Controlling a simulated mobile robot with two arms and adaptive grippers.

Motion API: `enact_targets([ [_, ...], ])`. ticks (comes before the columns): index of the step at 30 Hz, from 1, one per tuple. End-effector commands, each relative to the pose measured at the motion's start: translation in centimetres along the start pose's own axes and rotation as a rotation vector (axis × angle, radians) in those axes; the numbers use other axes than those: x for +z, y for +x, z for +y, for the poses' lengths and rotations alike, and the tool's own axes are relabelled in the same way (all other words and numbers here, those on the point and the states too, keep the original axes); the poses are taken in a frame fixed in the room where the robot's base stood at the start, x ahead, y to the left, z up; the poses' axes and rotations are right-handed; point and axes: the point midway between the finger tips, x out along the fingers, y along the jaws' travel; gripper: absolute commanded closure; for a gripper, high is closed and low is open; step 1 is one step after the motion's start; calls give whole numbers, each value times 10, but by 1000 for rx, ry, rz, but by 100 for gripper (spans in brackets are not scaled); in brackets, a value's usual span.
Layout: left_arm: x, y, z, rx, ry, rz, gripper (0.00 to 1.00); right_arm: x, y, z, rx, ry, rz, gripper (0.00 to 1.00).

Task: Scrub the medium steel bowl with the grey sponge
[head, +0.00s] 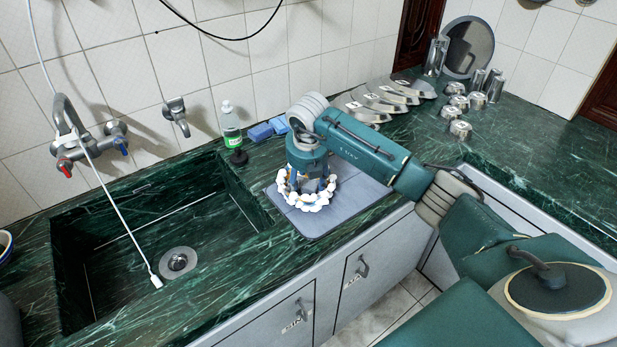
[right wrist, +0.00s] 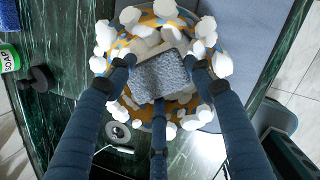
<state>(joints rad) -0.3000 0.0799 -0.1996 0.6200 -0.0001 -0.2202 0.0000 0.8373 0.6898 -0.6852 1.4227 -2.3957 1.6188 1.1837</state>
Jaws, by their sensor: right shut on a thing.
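My right gripper (head: 305,184) points down into a bowl on the grey mat (head: 348,205). In the right wrist view its three fingers (right wrist: 160,85) are closed around the grey sponge (right wrist: 158,76). The medium steel bowl (right wrist: 131,47) lies under the sponge, with orange and blue patches on its surface and many white foam lumps around its rim. In the head view mostly the foam-covered rim (head: 304,203) of the bowl shows; the sponge is hidden by the gripper. Whether the sponge touches the bowl's inside is hard to tell. My left gripper is not in view.
The sink (head: 130,275) lies left of the mat, with a tap (head: 72,130) and hanging hose. A soap bottle (head: 230,125), a black stopper (head: 238,157) and blue sponges (head: 262,131) stand behind. Several metal pieces (head: 385,97) and cups (head: 460,128) occupy the back right.

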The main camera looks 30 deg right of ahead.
Motion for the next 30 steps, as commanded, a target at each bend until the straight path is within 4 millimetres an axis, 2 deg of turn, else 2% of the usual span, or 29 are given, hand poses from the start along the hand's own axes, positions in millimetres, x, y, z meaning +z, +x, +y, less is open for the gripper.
enact_targets([
  [13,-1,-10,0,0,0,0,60,-21,-6,-12,-2,-1,2,68],
  [20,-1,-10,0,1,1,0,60,-23,-6,-14,-3,0,3,68],
  [30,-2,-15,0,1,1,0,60,-27,-10,-32,-4,1,2,68],
])
